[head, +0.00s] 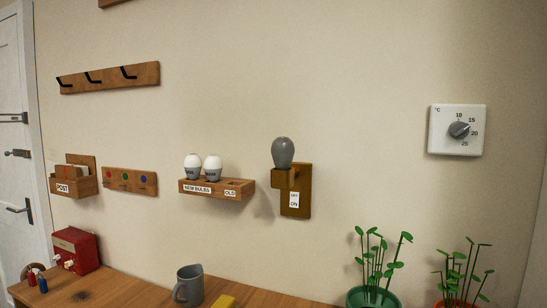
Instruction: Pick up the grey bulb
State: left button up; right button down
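The grey bulb (283,152) sits upright on top of a wooden wall bracket (303,188), right of the picture's middle. A switch plate (294,200) is on the front of the bracket. Left of it, a wooden wall shelf (217,192) labelled "NEW BULBS" and "OLD" holds two white bulbs, one on the left (193,166) and one beside it (212,167). The part of the shelf near the "OLD" label holds no bulb that I can see. Neither of my grippers is in view.
Potted plants (374,296) stand at the lower right. A thermostat dial (459,130) hangs at the right. The wall around the bulb is clear.

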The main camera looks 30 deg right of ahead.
aim_at(283, 149)
jog(key=i+j, duration=0.25)
jog(key=j, duration=0.15)
jog(key=i+j, duration=0.5)
jog(key=j, duration=0.25)
jog(key=j+z, duration=0.1)
jog(key=z, duration=1.95)
jog(key=i+j, duration=0.05)
